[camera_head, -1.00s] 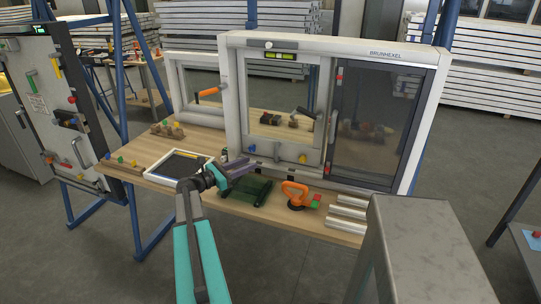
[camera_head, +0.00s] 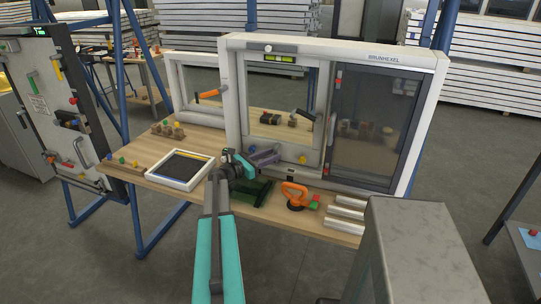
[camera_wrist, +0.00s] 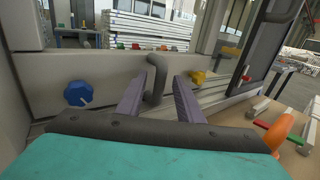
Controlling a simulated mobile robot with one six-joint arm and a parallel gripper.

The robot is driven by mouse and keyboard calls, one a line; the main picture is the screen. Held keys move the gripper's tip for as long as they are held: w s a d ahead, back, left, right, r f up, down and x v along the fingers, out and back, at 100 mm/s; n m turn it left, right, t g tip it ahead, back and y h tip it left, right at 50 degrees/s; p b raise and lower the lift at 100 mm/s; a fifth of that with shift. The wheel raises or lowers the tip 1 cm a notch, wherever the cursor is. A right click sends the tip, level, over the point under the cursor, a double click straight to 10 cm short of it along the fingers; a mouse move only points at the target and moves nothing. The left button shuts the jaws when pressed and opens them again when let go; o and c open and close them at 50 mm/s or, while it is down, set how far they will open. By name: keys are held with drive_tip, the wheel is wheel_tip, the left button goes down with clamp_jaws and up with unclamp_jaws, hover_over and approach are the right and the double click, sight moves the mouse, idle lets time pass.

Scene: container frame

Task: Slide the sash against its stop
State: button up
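The white-framed sash (camera_head: 324,112) stands upright in the large white window frame (camera_head: 233,105), left of a dark panel. In the wrist view, a grey hooked handle (camera_wrist: 155,75) stands out from the pale rail (camera_wrist: 110,72). My gripper (camera_wrist: 158,92) has two purple fingers, one on each side of the handle. The fingers are apart, and I see no clear grip; the left finger looks closer to the handle. In the head view my gripper (camera_head: 264,157) is in front of the sash's lower rail and hides the handle there.
A blue knob (camera_wrist: 78,93) is left of the handle, a yellow knob (camera_wrist: 197,77) right. On the bench are a white-rimmed tray (camera_head: 150,178), an orange-handled tool (camera_head: 295,195) and metal profiles (camera_head: 347,214). A grey box-like block (camera_head: 425,235) stands at front right.

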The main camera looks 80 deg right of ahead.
drive_tip(key=shift+s, duration=0.1)
drive_tip(key=shift+c, duration=0.4)
clamp_jaws()
